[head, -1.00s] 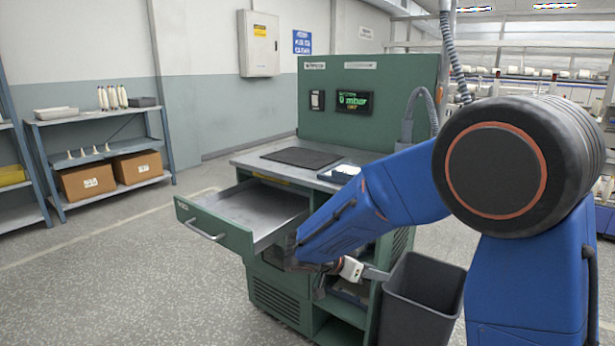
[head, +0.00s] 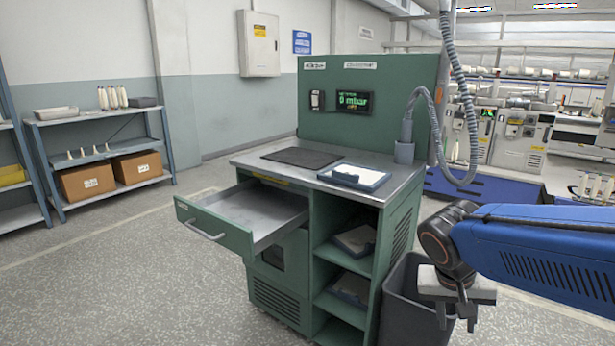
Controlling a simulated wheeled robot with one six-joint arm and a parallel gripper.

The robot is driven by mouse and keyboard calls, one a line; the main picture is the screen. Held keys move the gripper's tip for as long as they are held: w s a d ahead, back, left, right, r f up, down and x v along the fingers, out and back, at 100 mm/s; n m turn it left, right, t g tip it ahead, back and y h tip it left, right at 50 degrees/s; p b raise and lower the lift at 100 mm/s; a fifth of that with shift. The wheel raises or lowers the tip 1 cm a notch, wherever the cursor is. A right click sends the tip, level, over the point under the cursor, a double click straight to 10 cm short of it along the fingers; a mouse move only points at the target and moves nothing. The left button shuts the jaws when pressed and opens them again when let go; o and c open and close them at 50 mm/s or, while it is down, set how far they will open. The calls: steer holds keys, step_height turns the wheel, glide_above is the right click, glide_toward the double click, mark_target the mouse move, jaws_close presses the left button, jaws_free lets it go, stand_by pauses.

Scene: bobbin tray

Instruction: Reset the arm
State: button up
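My gripper (head: 456,319) is at the lower right of the head view, at the end of my blue arm. It points down in front of the dark grey bin. A small blue-and-white tray (head: 355,176) lies on the worktop, clear of my gripper.
The dark grey bin (head: 400,318) stands beside the workstation, close behind my gripper. A ribbed hose (head: 458,100) hangs above the worktop's right side. A shelf with boxes (head: 88,182) stands at the left. The floor at the left is free.

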steer(key=s+a+r+n+t+y, duration=0.1)
steer(key=s+n+t+y, duration=0.1)
steer(key=s, duration=0.7)
steer(key=shift+s+a+n+t+y, duration=0.15)
steer(key=shift+a+n+t+y, duration=0.25)
steer(key=shift+n+y, duration=0.7)
